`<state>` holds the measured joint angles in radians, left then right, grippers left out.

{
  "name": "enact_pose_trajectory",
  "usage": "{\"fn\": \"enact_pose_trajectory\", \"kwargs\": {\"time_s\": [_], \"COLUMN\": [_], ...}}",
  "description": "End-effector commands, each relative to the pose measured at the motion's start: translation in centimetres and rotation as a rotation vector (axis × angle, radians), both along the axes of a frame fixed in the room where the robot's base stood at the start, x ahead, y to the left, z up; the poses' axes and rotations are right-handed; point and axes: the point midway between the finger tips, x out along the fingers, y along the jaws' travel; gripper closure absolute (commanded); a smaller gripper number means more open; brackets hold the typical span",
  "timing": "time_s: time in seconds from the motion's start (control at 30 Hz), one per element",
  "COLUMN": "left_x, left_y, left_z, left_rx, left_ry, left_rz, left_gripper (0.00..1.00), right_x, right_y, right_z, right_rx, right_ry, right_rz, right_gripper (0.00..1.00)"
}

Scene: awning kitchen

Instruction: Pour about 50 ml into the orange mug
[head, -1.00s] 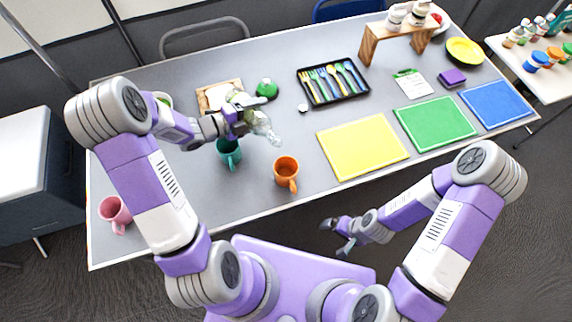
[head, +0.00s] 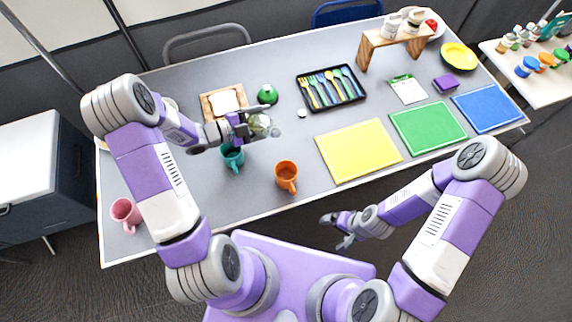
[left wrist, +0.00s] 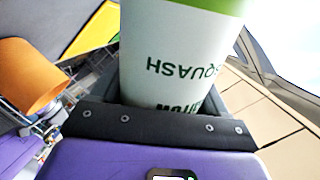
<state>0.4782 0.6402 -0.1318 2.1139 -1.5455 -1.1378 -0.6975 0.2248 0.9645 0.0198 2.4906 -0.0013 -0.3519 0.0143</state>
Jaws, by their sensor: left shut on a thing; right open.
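My left gripper (head: 243,125) is shut on a bottle (head: 258,124) above the table, up and left of the orange mug. In the left wrist view the bottle (left wrist: 180,50) fills the jaws and shows a white and green label reading "SQUASH". In the head view it looks foreshortened, so I cannot tell its exact tilt; no stream of liquid shows. The orange mug (head: 286,172) stands upright near the front edge, apart from the bottle; its inside looks dark. It also shows in the left wrist view (left wrist: 28,75). My right gripper (head: 335,231) is open and empty, off the table's front edge.
A teal mug (head: 233,154) stands just below the left gripper. A pink mug (head: 122,211) is at the front left. A green-topped thing (head: 267,94), a cutlery tray (head: 306,101) and a yellow mat (head: 358,150) lie around.

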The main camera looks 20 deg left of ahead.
Motion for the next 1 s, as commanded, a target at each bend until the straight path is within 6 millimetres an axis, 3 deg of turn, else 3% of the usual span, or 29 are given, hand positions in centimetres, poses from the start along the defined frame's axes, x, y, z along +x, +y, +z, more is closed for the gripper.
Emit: {"fn": "enact_pose_trajectory", "kwargs": {"time_s": [0.17,0.3,0.57,0.73,1.0], "left_x": [-0.7,-1.5,-1.9,-2.3,-2.8], "left_y": [-0.8,-1.9,-2.5,-3.1,-3.7], "left_z": [2.4,1.2,2.4,4.3,5.3], "left_rx": [-0.083,-0.221,-0.439,-0.557,-0.68], "left_ry": [0.069,0.186,0.368,0.467,0.57], "left_rz": [-0.001,0.0,0.0,0.0,0.002], "left_gripper": [0.65,0.65,0.65,0.65,0.65], "right_x": [0.0,0.0,0.0,0.0,0.0], "right_y": [0.0,0.0,0.0,0.0,0.0], "right_z": [2.5,2.1,3.8,5.6,6.5], "right_rx": [0.0,0.0,0.0,0.0,0.0], "right_ry": [0.0,0.0,0.0,0.0,0.0], "right_rz": [0.0,0.0,0.0,0.0,0.0], "right_gripper": [0.0,0.0,0.0,0.0,0.0]}}
